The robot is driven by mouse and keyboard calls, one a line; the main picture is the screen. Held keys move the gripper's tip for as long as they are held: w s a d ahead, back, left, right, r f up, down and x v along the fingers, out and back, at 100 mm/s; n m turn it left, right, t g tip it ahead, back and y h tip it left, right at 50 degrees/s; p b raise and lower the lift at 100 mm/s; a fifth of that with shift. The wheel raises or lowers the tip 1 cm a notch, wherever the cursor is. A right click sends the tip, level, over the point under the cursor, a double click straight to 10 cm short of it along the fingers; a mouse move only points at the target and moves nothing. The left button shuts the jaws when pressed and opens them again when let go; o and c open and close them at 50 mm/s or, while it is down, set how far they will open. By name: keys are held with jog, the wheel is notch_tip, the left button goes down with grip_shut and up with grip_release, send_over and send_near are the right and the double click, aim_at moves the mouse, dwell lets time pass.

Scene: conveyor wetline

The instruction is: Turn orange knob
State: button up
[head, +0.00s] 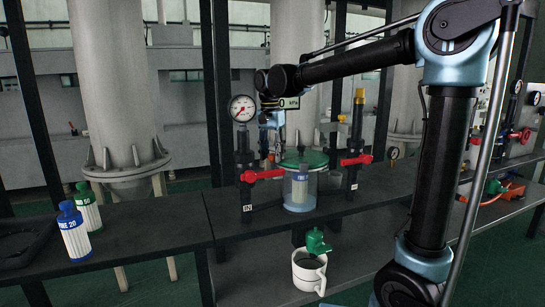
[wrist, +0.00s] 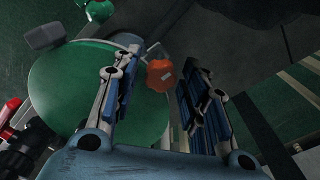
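The orange knob (wrist: 160,75) shows in the wrist view beside the edge of a round green lid (wrist: 75,95). It appears between the fingertips of my gripper (wrist: 158,62), with a gap to each finger. My gripper is open and empty. In the head view my gripper (head: 272,138) points down above the green lid (head: 303,159) of a clear filter housing (head: 300,190). The knob is small and partly hidden by the gripper in the head view. Whether the fingertips are at the knob's height I cannot tell.
Red valve handles (head: 262,175) and (head: 356,160) flank the housing. A pressure gauge (head: 242,108) stands behind left. A white mug (head: 309,270) sits on the lower shelf under a green tap (head: 317,241). Blue-capped (head: 72,232) and green-capped (head: 88,207) cartridges stand left on the dark bench.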

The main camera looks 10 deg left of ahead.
jog(key=shift+a+r, duration=0.1)
jog(key=shift+r, duration=2.95)
